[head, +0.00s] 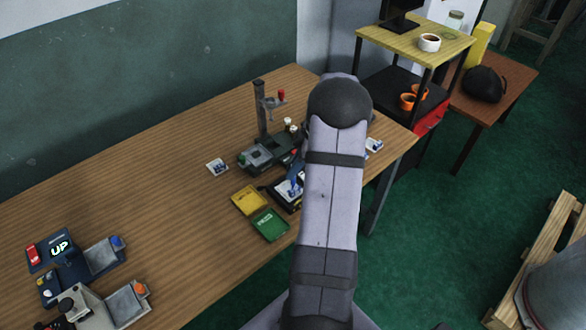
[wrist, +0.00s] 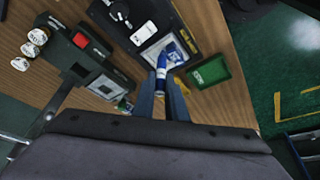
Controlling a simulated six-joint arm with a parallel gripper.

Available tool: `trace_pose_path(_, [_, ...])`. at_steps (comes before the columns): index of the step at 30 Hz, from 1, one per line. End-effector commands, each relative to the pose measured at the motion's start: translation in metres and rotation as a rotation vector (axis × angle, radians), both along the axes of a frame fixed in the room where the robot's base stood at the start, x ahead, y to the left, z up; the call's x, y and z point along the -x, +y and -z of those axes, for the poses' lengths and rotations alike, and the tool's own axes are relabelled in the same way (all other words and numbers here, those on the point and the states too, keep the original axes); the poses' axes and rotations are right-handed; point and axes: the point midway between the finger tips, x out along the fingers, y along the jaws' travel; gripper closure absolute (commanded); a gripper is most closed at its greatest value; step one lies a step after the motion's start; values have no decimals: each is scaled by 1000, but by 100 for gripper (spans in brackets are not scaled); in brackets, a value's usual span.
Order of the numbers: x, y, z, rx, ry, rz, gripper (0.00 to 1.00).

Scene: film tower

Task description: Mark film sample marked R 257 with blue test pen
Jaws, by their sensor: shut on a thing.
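My gripper (wrist: 168,98) is shut on a blue pen-like thing with a white band (wrist: 161,72), held between the two fingers. In the wrist view it points over a dark-framed tray (wrist: 148,58) with a pale sheet (wrist: 165,50) that bears a blue patch. In the head view a blue part of the pen (head: 296,180) shows beside my arm, above the dark tray (head: 288,196). My arm hides most of the gripper there. A small pale film card with blue marks (head: 217,167) lies on the table, and another (head: 373,145) lies right of my arm. I cannot read R 257 or tell whether the tip touches.
A grey stand with a red-topped part (head: 268,120) rises behind. A yellow tray (head: 249,200) and a green tray (head: 270,225) lie by the table's front edge. The table's middle left is clear.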

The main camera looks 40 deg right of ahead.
Motion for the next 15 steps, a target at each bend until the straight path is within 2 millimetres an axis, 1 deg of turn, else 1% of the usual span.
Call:
trace_pose_path(5, [0,0,-5,0,0,0,100])
trace_pose_path(15, [0,0,-28,0,0,0,100])
